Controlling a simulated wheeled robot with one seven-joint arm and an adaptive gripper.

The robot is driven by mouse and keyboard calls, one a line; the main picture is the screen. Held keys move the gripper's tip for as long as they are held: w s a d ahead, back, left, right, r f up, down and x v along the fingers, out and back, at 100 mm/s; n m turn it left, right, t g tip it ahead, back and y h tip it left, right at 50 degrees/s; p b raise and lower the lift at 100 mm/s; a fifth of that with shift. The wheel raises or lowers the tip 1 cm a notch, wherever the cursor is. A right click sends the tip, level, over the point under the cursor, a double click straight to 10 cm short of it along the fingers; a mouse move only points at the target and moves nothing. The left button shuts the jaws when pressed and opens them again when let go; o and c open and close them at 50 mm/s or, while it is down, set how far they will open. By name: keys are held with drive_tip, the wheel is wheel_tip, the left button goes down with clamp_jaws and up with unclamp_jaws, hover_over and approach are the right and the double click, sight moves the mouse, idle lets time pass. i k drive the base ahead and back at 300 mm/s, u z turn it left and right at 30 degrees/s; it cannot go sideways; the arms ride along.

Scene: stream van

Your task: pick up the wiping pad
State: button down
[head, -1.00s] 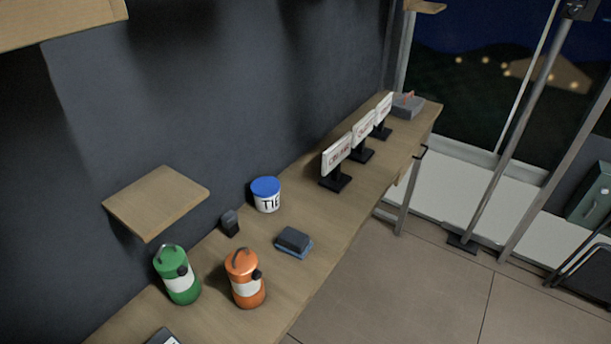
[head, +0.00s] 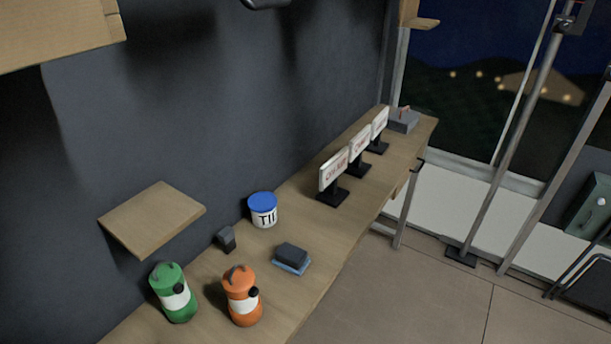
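What looks like the wiping pad (head: 291,257) lies on the wooden counter, near its front edge. It is a dark grey block on a thin blue base. Nothing touches it, and its top is clear. My gripper cannot be made out in the head view; only a small dark shape shows at the top edge, and I cannot tell what it is.
Left of the pad stand a green canister (head: 173,293), an orange canister (head: 242,296) and a small dark block (head: 226,239). Behind it is a blue-lidded tub (head: 263,210). Three signs (head: 334,177) stand farther along. A small wooden shelf (head: 152,218) juts from the wall.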

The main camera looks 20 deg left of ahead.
sight(291, 258)
drive_tip(key=k, duration=1.5)
